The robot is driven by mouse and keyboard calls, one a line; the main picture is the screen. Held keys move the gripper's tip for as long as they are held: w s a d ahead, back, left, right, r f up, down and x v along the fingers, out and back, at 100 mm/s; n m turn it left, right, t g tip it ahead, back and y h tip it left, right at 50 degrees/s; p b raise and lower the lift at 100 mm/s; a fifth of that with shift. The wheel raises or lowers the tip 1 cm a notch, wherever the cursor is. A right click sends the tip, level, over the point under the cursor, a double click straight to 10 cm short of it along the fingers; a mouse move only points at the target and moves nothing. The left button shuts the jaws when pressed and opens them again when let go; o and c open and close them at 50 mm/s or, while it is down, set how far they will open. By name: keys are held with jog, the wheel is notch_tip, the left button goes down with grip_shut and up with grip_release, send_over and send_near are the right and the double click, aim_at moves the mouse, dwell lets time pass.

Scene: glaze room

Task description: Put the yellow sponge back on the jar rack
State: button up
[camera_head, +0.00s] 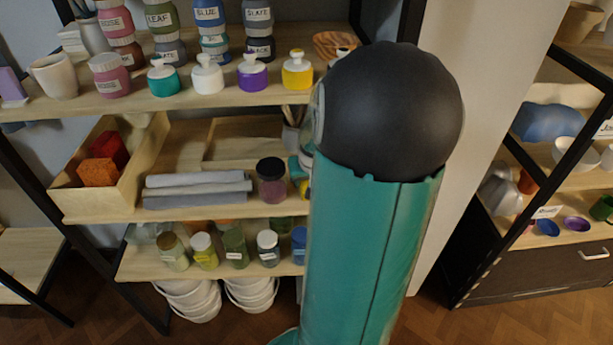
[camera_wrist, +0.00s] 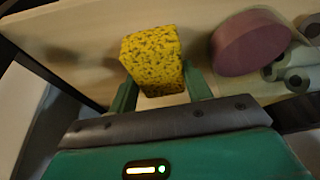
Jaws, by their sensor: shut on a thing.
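The yellow sponge (camera_wrist: 152,58), speckled with dark pores, is between the two green fingers of my gripper (camera_wrist: 160,84) in the wrist view. My gripper is shut on it. A pale wooden surface (camera_wrist: 90,38) lies behind the sponge; I cannot tell whether they touch. In the head view, a wooden shelf unit with jars (camera_head: 225,212) stands ahead, which may be the jar rack.
A mauve round thing (camera_wrist: 250,40) and grey-green cylinders (camera_wrist: 296,72) sit right of the sponge. The shelves hold a wooden box with red and orange blocks (camera_head: 98,172), grey rolls (camera_head: 197,188), a dark-lidded jar (camera_head: 271,182) and several squeeze bottles. White buckets (camera_head: 190,298) stand below.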

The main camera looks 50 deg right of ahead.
jog(key=shift+s+r, duration=0.1)
jog(key=shift+s, duration=0.15)
jog(key=shift+w, duration=0.15)
jog(key=shift+a+f, duration=0.1)
jog(key=shift+f, duration=0.2)
jog(key=o, duration=1)
jog(key=shift+o, duration=0.2)
jog(key=v, duration=0.5)
jog(key=shift+s, duration=0.2)
jog(key=s+a, duration=0.8)
jog(key=shift+s, duration=0.35)
